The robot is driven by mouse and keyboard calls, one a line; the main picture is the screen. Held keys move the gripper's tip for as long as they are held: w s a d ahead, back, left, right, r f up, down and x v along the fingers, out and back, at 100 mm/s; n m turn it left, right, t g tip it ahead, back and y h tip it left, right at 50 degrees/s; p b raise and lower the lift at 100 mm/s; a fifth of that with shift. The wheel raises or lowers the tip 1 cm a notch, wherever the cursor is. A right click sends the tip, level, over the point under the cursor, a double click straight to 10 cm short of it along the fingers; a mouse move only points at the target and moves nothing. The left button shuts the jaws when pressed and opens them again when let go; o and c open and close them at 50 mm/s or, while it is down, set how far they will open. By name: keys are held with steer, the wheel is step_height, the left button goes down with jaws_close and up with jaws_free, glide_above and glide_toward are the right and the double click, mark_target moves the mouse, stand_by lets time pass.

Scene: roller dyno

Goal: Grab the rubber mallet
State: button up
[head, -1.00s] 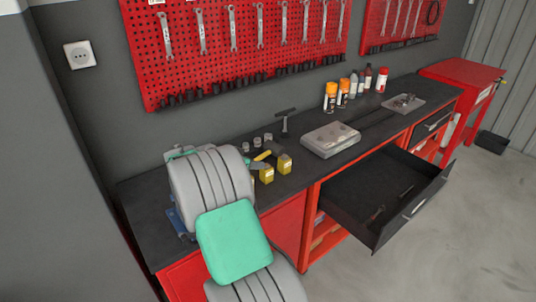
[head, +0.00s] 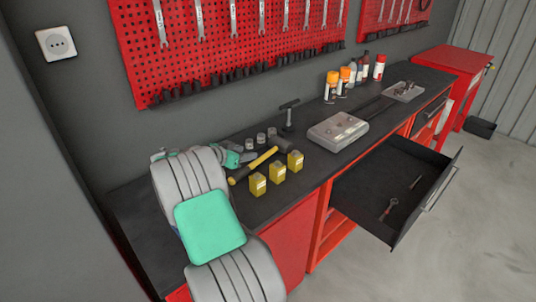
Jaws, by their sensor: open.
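The rubber mallet lies on the dark workbench top, with its yellow handle (head: 258,164) pointing to the lower left and its dark head (head: 281,145) at the upper right. My gripper (head: 247,157) shows only in small part, past the green wrist of my arm, just left of the mallet's handle. It is open, and I see nothing held in it. My arm hides most of it and the left part of the bench.
Several yellow boxes (head: 277,173) stand along the bench's front edge, close to the handle. Small grey cylinders (head: 261,139) and a black T-shaped tool (head: 289,114) stand behind the mallet. A grey case (head: 338,131) lies to the right. A drawer (head: 394,190) is pulled open.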

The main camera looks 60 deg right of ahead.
steer(key=b, duration=0.4)
glide_toward(258, 159)
steer(key=shift+s+d+f, duration=0.15)
steer(key=shift+d+f, duration=0.45)
steer(key=shift+f, duration=0.05)
steer(key=p+x, duration=0.2)
steer(key=x, duration=0.5)
steer(key=shift+d+p, duration=0.35)
steer(key=shift+d, duration=0.05)
jaws_close()
steer(key=shift+a+r, duration=0.1)
steer(key=shift+r, duration=0.1)
